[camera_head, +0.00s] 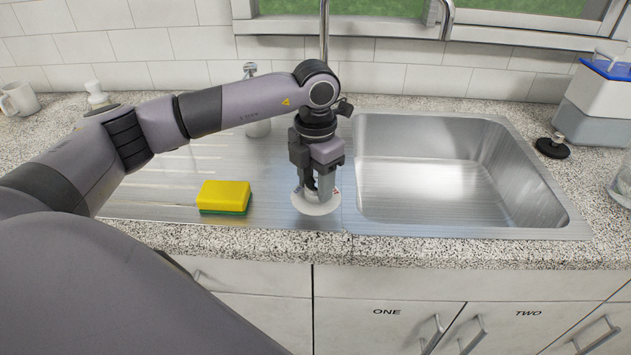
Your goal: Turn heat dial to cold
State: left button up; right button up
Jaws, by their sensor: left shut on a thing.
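A round white heat dial (316,207) lies on the metal drainboard, just left of the sink basin. Small coloured marks show near its edge. My left gripper (322,196) points straight down over it and is shut on the dial's raised middle part. The fingers hide most of the dial's centre, so its pointer and setting cannot be read. My right gripper is not in view.
A yellow and green sponge (224,197) lies left of the dial. The empty sink basin (430,190) is to the right. The faucet (324,35) rises behind my gripper. A white mug (18,99) stands far left, and a blue-topped container (598,98) stands at right.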

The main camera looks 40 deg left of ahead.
aim_at(316, 184)
pick_arm(q)
jog(key=n, duration=0.6)
dwell(0.7)
jog(key=o, duration=1.1)
jog(key=shift+c, duration=0.2)
jog(key=shift+r, duration=0.1)
jog(key=shift+r+b, duration=0.4)
jog(key=shift+r, duration=3.15)
